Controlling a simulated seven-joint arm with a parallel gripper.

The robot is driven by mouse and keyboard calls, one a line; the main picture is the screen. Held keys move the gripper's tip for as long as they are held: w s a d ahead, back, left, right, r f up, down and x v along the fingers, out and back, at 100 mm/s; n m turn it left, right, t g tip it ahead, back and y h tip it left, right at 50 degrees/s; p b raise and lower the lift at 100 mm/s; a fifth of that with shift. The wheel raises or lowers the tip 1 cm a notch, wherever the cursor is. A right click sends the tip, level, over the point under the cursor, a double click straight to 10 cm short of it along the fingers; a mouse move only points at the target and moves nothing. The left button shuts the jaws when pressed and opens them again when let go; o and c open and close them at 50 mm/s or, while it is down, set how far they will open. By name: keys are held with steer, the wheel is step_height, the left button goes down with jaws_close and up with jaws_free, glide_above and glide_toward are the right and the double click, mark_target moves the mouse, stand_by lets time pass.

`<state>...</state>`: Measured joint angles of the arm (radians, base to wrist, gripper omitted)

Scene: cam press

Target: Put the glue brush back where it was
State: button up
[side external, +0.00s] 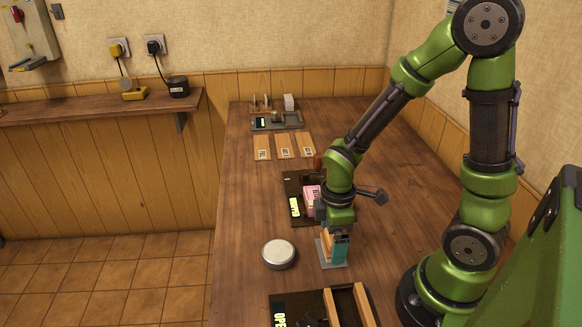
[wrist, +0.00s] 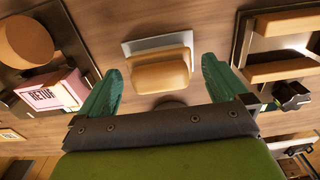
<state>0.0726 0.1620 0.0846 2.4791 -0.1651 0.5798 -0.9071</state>
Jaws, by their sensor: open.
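My gripper (side external: 336,254) points down over the table and is open. In the wrist view its two teal fingers (wrist: 160,70) stand apart, with a tan block (wrist: 160,74) with rounded edges between them. The block sits at a pale grey plate (wrist: 157,43), and I see gaps between it and the fingers. In the side view the grey plate (side external: 324,256) lies on the table under my gripper, and the fingers partly hide the block. I cannot make out for certain which thing is the glue brush; no bristles show clearly.
A round grey tin (side external: 278,254) stands left of my gripper. A dark tray (side external: 291,184) with a pink box (side external: 312,196) is behind it. A tray with wooden bars (side external: 362,306) is in front. Three wooden boards (side external: 284,146) lie farther back.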

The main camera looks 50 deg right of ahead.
step_height(320, 180, up, 11)
step_height(320, 180, up, 6)
steer(key=r+m+t+y, duration=0.1)
steer(key=m+t, duration=0.3)
steer(key=m, duration=0.3)
glide_above(330, 241)
steer(key=r+m+t, duration=0.1)
steer(key=m, duration=0.1)
steer(key=r+m+t, duration=0.1)
steer(key=m, duration=0.1)
steer(key=s+a+r+m+t+y, duration=0.1)
steer(key=m, duration=0.1)
steer(key=shift+r, duration=0.3)
